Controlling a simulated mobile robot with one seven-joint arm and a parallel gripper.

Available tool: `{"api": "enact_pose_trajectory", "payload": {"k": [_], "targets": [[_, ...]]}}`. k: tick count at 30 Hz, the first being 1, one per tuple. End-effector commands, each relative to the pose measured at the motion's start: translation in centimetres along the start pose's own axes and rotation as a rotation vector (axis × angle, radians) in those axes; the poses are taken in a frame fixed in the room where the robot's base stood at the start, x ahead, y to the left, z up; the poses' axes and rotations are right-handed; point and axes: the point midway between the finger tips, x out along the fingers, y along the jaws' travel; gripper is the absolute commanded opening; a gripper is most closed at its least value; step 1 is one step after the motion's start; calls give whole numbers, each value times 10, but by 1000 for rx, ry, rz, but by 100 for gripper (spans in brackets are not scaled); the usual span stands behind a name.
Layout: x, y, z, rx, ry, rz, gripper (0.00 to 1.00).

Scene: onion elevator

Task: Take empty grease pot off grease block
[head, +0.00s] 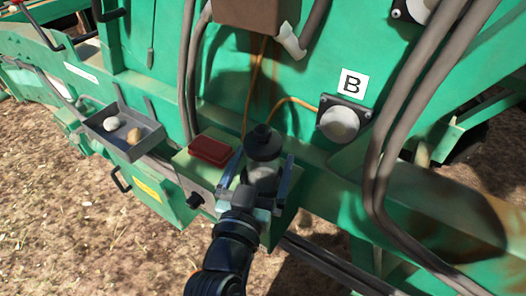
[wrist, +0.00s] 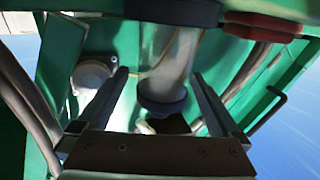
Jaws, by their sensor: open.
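The grease pot (head: 263,145) stands upright on the green machine, with a dark cap and a clear, empty-looking body. In the wrist view its clear body (wrist: 174,55) lies between a wide dark ring (wrist: 172,11) at the top edge and the dark cap (wrist: 162,101). My gripper (head: 257,175) is open, with one finger on each side of the pot. In the wrist view the gripper (wrist: 160,90) shows gaps between both fingers and the pot. The grease block under the pot is mostly hidden by my gripper and cannot be made out clearly.
A red box (head: 210,151) sits left of the pot. A grey tray (head: 126,137) farther left holds two stone-like or onion-like pieces. A round grey fitting (head: 339,124) under a "B" label, an orange line and thick hoses stand behind and to the right.

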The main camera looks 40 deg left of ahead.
Motion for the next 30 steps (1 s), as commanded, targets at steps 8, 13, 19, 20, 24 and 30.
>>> {"api": "enact_pose_trajectory", "payload": {"k": [8,13,19,20,24,30], "targets": [[20,-3,-3,0,0,0,100],[42,-5,-2,0,0,1,100],[54,-5,1,1,0,0,100],[55,-5,2,1,0,0,100],[55,-5,2,1,0,0,100],[55,-5,2,1,0,0,77]]}}
